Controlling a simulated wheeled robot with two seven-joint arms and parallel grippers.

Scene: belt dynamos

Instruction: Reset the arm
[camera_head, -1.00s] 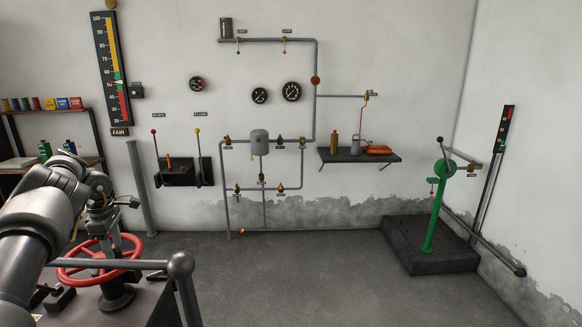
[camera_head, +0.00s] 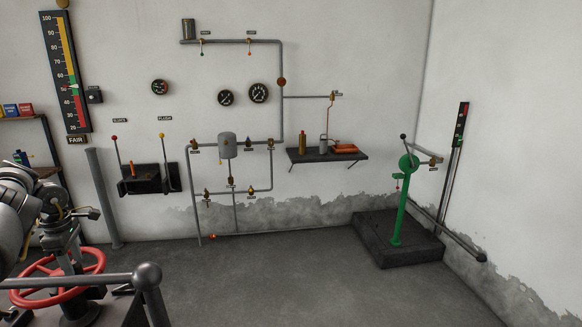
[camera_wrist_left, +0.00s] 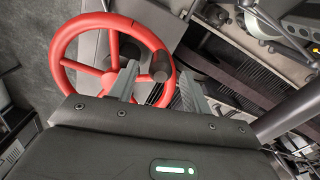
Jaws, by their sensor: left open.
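My left arm comes in at the left of the head view. Its gripper (camera_head: 68,262) points down over the red handwheel (camera_head: 92,268). In the left wrist view the open gripper (camera_wrist_left: 158,84) has its two fingers apart over the red handwheel (camera_wrist_left: 67,38). Whether the fingers touch the wheel or knob cannot be told. My right gripper is not in view.
A grey rail (camera_head: 100,281) with a ball end crosses in front of the wheel. Pipes, gauges and a small shelf (camera_head: 325,156) are on the back wall. A green lever stand (camera_head: 401,205) is on a dark plinth (camera_head: 385,250). The middle floor is clear.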

